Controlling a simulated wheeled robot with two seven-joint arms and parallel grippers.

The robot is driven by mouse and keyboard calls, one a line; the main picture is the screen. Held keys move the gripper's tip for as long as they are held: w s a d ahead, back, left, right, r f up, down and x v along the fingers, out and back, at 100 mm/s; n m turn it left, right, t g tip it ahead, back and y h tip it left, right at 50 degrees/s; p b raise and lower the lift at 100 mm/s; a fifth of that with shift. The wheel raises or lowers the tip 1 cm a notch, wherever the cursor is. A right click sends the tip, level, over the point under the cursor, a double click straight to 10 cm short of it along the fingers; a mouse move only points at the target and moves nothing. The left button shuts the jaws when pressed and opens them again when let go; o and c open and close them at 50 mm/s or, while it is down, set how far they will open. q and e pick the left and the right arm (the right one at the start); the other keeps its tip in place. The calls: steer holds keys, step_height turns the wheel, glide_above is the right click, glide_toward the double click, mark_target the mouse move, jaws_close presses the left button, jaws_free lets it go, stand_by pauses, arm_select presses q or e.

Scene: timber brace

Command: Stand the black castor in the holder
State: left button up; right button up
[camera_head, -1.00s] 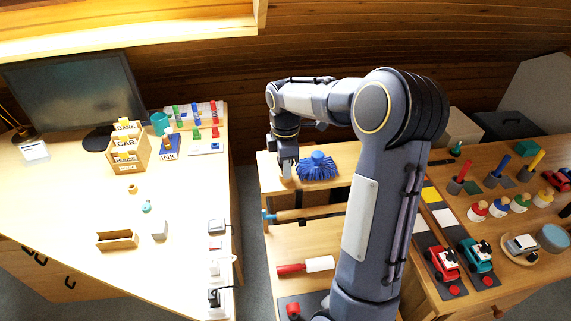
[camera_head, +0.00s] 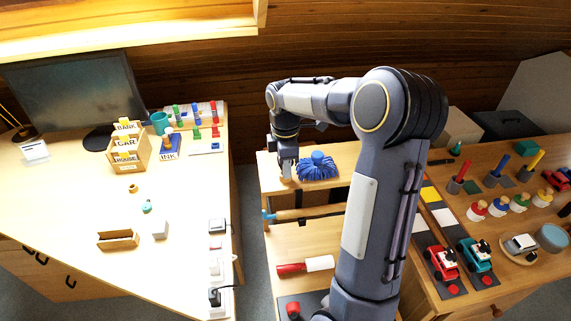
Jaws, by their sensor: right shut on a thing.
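My right gripper (camera_head: 287,171) points down at the left part of the top board of the wooden stand, just left of a blue bristly thing (camera_head: 318,169). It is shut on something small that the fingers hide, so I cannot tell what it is. I cannot make out a black castor in this view. I cannot tell which thing is the holder. My left gripper is not in view.
The wooden stand (camera_head: 345,157) has a lower board with a red-and-white roller (camera_head: 305,265). A desk at left bears a card rack (camera_head: 128,149), a teal mug (camera_head: 160,122) and a wooden trough (camera_head: 118,240). The right table holds toy trucks (camera_head: 441,262) and coloured pegs.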

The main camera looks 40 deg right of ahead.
arm_select(q)
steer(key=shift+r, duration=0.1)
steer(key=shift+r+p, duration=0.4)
steer(key=shift+p, duration=0.15)
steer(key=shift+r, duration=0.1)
stand_by(3.0)
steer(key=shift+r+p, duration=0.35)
steer(key=shift+p, duration=0.1)
stand_by(3.0)
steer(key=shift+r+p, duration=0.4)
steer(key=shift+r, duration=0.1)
stand_by(0.3)
